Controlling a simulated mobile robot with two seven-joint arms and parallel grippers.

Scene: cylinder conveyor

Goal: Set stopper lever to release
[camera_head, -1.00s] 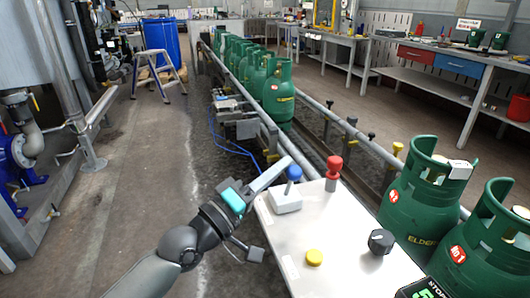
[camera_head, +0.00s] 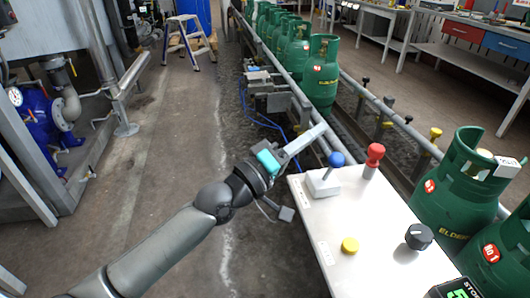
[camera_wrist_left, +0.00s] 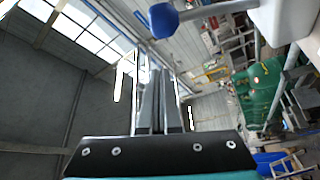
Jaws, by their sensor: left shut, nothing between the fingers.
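A blue-knobbed lever (camera_head: 336,159) stands on a white base block (camera_head: 322,182) at the far left corner of the white control panel (camera_head: 365,215). The panel carries a red knob (camera_head: 375,154) beside it; no label tells me which one is the stopper lever. My left gripper (camera_head: 318,134) is shut and empty, its fingers reaching past the panel's far left corner, close to the blue knob. In the left wrist view, the shut fingers (camera_wrist_left: 158,90) point upward and the blue knob (camera_wrist_left: 163,20) is just above their tips, apparently apart from them. My right gripper is out of view.
The panel also holds a yellow button (camera_head: 350,245) and a black dial (camera_head: 419,237). Green gas cylinders (camera_head: 322,75) line the conveyor behind, and more stand right of the panel. Pipes and a blue pump (camera_head: 42,120) are at left. The floor left of the panel is open.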

